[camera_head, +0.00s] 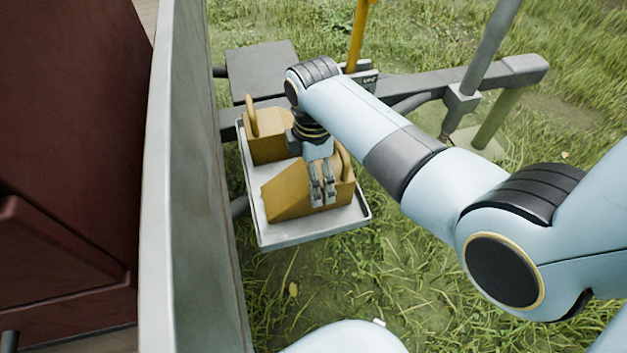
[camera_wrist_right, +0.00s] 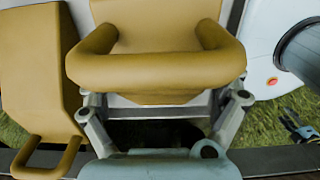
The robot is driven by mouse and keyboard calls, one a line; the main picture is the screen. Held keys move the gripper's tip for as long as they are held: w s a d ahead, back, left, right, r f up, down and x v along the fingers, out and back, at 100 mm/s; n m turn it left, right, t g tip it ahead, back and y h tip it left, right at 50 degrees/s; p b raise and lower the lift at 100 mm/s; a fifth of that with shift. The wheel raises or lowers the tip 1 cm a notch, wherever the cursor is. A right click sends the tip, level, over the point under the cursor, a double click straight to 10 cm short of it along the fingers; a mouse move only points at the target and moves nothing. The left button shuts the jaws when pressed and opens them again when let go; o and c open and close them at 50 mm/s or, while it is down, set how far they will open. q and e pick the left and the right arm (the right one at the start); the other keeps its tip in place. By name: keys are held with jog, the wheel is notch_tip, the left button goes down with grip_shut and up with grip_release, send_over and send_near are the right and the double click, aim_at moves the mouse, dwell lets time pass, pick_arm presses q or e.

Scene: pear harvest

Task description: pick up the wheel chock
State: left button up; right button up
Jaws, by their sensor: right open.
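Two ochre wedge-shaped wheel chocks with loop handles sit on a metal tray (camera_head: 300,236). The nearer wheel chock (camera_head: 287,191) has its handle (camera_head: 346,163) at its right end. My right gripper (camera_head: 323,198) is in front of that chock's right part in the head view, fingers pointing down. In the right wrist view a chock handle (camera_wrist_right: 155,70) crosses ahead of the open right gripper (camera_wrist_right: 165,110), overlapping the fingertip area. Whether the fingers touch it I cannot tell. The farther wheel chock (camera_head: 268,138) stands behind; a second chock (camera_wrist_right: 35,75) shows at left in the wrist view. My left gripper is not in view.
A tall grey panel (camera_head: 190,200) stands close on the tray's left. A grey beam (camera_head: 450,85) with an upright post (camera_head: 493,45) runs behind, and a yellow post (camera_head: 358,35) rises beyond the tray. Grass (camera_head: 320,290) lies in front.

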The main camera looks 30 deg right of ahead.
jog(key=shift+f, duration=0.6)
jog(key=shift+r, duration=0.1)
jog(key=c, duration=1.5)
jog(key=shift+r, duration=0.1)
